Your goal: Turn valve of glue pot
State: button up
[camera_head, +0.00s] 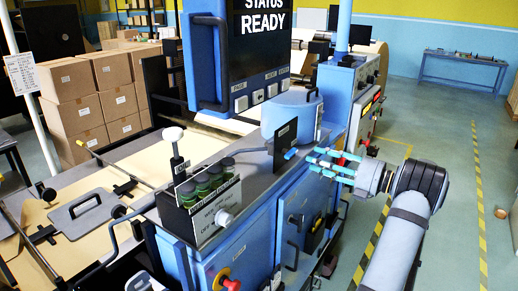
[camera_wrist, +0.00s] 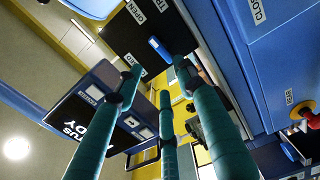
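The glue pot (camera_head: 290,116) is a blue cylinder on the grey machine top, right of the middle in the head view. A black plate (camera_head: 285,141) stands upright at its front. The valve's small blue handle (camera_head: 291,154) sticks out from the plate's lower part. In the wrist view the black plate (camera_wrist: 142,28) carries the word OPEN, and the blue handle (camera_wrist: 160,48) shows beyond the fingertips. My gripper (camera_head: 313,159), with teal fingers, is just right of the handle. In the wrist view my gripper (camera_wrist: 158,75) has its fingers spread, with nothing between them. Contact with the handle cannot be told.
Blue cabinets (camera_head: 242,240) with handles lie below. The floor (camera_head: 446,180) at the right is open.

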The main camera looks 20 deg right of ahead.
aim_at(294, 153)
jog(key=p+x, duration=0.1)
jog(key=x, duration=0.2)
jog(key=p+x, duration=0.1)
jog(key=x, duration=0.2)
jog(key=d+p+x, duration=0.1)
jog(key=p+x, duration=0.1)
jog(key=x, duration=0.1)
jog(key=shift+w+a+f, duration=0.1)
jog(key=shift+w+f, duration=0.2)
jog(key=shift+w, duration=0.3)
jog(key=shift+a, duration=0.2)
jog(key=shift+c, duration=0.3)
grip_shut()
